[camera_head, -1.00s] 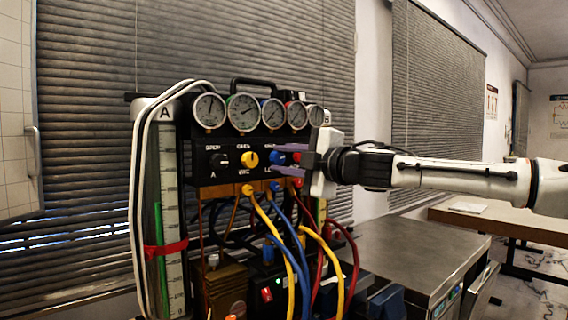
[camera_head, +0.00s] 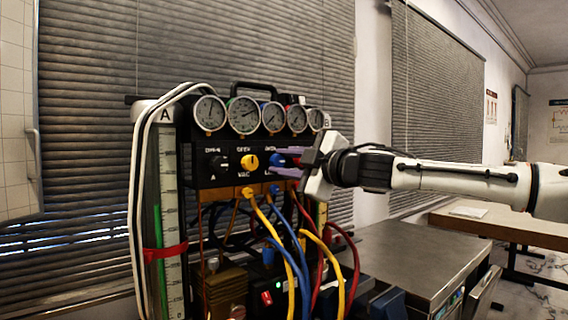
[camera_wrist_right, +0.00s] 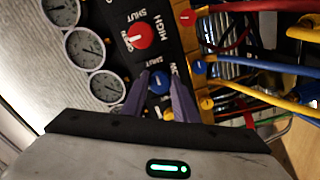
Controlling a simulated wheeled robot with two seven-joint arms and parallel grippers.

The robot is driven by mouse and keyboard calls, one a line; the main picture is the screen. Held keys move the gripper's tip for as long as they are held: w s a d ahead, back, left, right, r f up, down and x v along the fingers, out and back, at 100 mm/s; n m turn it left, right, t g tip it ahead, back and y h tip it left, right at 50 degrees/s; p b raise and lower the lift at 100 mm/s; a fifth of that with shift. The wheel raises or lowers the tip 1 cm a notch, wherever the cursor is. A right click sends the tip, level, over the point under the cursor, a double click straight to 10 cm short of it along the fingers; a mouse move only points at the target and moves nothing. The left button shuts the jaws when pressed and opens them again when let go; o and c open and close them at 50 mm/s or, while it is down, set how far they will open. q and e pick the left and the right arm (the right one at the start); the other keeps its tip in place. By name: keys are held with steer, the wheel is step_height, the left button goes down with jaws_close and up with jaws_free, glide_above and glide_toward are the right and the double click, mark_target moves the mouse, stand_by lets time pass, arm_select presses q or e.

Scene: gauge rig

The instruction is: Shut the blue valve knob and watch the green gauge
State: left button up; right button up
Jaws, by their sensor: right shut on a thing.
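The blue valve knob (camera_head: 279,160) sits on the front of the black manifold, right of the yellow knob. My right gripper (camera_head: 284,162) reaches in from the right and is shut on it, one purple finger above and one below, with its body tilted. In the right wrist view the blue knob (camera_wrist_right: 160,84) lies between the two fingers. My left gripper is not in view.
A yellow knob (camera_head: 250,161) and a black knob (camera_head: 217,162) are left of the blue one. A red knob (camera_wrist_right: 138,37) is close by in the wrist view. Yellow, blue and red hoses hang below. A metal-topped cabinet (camera_head: 415,252) stands at the lower right.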

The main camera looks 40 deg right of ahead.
steer(key=o, duration=1.1)
steer(key=shift+c, duration=0.2)
steer(key=s+p, duration=0.2)
steer(key=s, duration=0.8)
steer(key=shift+d, duration=0.4)
steer(key=shift+s, duration=0.15)
